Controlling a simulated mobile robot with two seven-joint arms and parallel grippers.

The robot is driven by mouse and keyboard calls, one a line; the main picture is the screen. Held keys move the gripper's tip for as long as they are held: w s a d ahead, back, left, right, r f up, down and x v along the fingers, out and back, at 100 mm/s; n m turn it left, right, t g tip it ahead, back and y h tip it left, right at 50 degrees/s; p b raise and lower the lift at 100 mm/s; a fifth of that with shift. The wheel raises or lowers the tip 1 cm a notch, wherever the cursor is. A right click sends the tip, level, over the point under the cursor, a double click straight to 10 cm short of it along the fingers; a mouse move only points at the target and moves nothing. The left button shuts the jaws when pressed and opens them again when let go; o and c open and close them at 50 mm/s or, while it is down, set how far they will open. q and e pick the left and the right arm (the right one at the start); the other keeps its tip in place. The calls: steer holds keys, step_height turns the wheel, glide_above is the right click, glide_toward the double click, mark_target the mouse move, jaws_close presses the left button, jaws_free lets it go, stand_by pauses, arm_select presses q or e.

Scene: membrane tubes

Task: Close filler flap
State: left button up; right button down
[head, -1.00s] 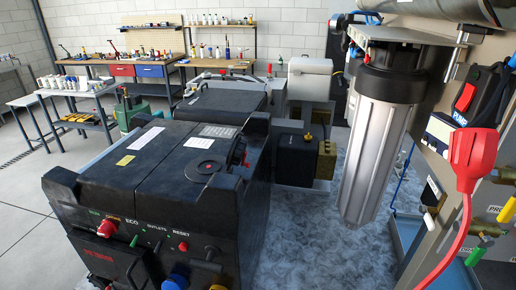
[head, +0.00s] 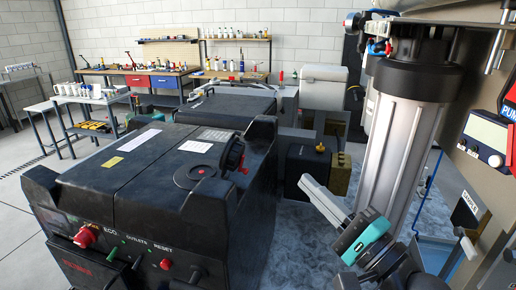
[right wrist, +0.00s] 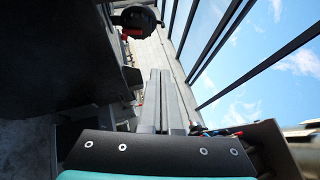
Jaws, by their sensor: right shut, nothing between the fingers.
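The filler flap (head: 232,153) is a round black disc with a red latch piece. It stands upright, open, at the right edge of the black generator's top (head: 150,180). A round dark filler opening (head: 194,176) with a small red mark lies just left of it. In the right wrist view the flap (right wrist: 134,17) shows at the top, beyond the fingertips. My right gripper (head: 306,185) is shut and empty, to the right of the flap and apart from it; its grey fingers also show in the right wrist view (right wrist: 164,74). My left gripper is out of view.
A clear-grey filter housing (head: 392,150) with a black head hangs close to my right gripper. A panel with a display (head: 487,133) stands at the far right. A second black unit (head: 225,103) is behind the generator. Workbenches line the back wall.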

mark_target(231, 155)
steer(key=s+a+p+x, duration=0.1)
steer(key=a+p+x, duration=0.1)
steer(key=x, duration=1)
steer(key=shift+a+r+p, duration=0.35)
steer(key=shift+r+p, duration=0.05)
steer(key=shift+p, duration=0.45)
